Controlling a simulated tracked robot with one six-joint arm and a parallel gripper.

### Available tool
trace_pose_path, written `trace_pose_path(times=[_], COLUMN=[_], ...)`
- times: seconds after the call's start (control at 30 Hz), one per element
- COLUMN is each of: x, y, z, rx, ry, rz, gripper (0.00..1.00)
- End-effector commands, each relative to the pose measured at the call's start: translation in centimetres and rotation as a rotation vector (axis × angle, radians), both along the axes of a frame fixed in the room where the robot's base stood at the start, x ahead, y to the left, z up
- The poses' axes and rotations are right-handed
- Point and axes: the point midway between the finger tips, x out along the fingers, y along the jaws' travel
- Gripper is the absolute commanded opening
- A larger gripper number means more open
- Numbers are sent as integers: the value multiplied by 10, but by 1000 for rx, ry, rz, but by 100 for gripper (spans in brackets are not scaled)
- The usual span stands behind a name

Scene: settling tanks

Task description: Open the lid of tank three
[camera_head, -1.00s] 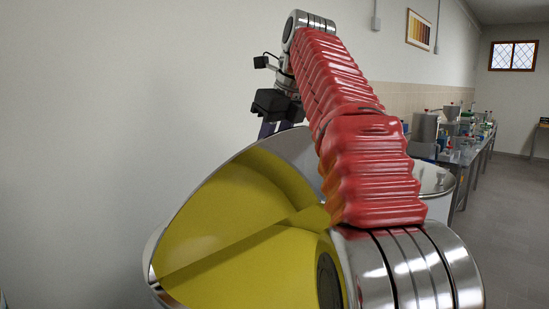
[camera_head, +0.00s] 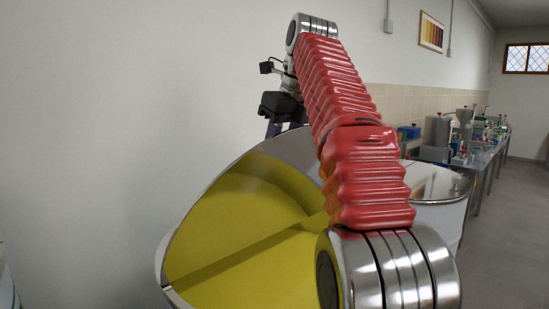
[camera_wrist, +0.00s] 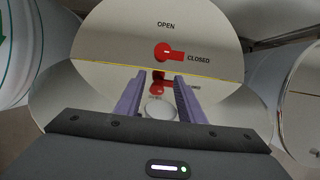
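A large steel tank (camera_head: 236,171) with yellow inside fills the lower middle of the head view, partly hidden by my arm. I cannot read a number on it. In the wrist view, a pale round panel (camera_wrist: 112,40) is marked OPEN and CLOSED. Its red lever (camera_wrist: 163,53) points toward CLOSED. A yellow line crosses below it, and a shiny surface shows a second red knob shape (camera_wrist: 157,88), perhaps a reflection. My gripper (camera_wrist: 159,82) has two purple fingers, apart and with nothing seen held between them. In the head view it is mostly hidden behind my arm.
Another steel-topped tank (camera_head: 440,186) stands behind my arm at the right. A bench (camera_head: 484,160) with jars and equipment runs along the far wall. Open floor (camera_head: 505,235) lies at the right. A white rounded vessel (camera_wrist: 22,50) is at the wrist view's left.

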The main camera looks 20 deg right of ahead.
Motion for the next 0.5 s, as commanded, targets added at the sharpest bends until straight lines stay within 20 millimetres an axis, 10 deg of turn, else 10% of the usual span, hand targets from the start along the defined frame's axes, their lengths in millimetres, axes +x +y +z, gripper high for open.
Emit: trace_pose_path(times=[0.5], x=[-1], y=[-2], z=[4], rx=[-6], ry=[-9], rz=[-3], gripper=[48])
